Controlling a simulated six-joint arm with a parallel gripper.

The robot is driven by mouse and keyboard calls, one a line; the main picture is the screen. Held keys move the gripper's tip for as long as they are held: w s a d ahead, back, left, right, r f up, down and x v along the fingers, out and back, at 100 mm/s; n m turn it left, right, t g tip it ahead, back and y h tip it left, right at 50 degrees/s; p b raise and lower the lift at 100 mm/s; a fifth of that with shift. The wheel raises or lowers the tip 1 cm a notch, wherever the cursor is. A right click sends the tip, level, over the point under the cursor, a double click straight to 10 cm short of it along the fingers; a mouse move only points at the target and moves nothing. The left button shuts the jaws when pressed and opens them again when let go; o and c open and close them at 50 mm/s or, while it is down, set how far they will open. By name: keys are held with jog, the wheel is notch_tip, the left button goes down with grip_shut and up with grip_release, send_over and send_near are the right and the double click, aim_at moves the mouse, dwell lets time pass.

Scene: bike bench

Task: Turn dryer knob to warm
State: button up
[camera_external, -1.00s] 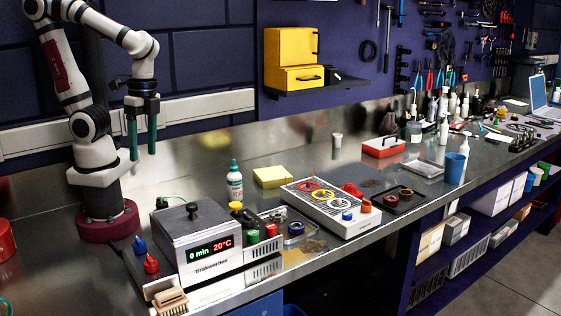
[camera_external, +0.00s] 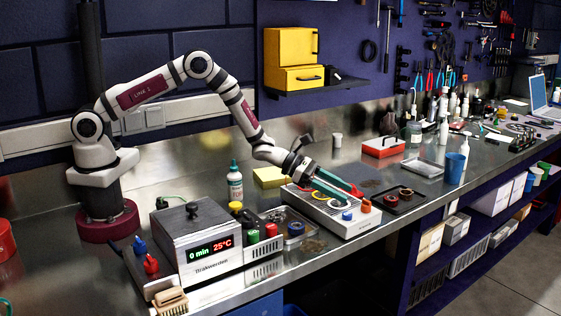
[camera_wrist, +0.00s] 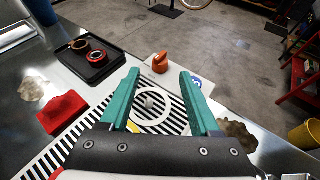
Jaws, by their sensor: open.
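A grey box (camera_external: 200,236) with a lit display (camera_external: 210,248) reading "0 min 25°C" stands at the bench front. A black knob (camera_external: 192,209) is on its top; I cannot tell whether this is the dryer knob. My gripper (camera_external: 352,197) is open, its green fingers low over a white panel (camera_external: 322,224) with striped markings. In the wrist view, a pale ring (camera_wrist: 168,97) with a small grey piece at its middle lies between the open fingers (camera_wrist: 159,73). An orange-red knob (camera_wrist: 160,62) is just past the fingertips. A blue knob (camera_wrist: 195,82) is partly hidden by the right finger.
A dark tray (camera_external: 404,200) with two round pieces stands right of the panel. A red block (camera_wrist: 62,113) is on the panel's left in the wrist view. A bottle (camera_external: 235,182) and yellow block (camera_external: 270,177) stand behind. The front bench edge is close.

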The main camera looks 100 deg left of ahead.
aim_at(364, 203)
jog(key=x, duration=0.6)
jog(key=shift+w+f, duration=0.1)
jog(key=shift+w, duration=0.15)
grip_shut()
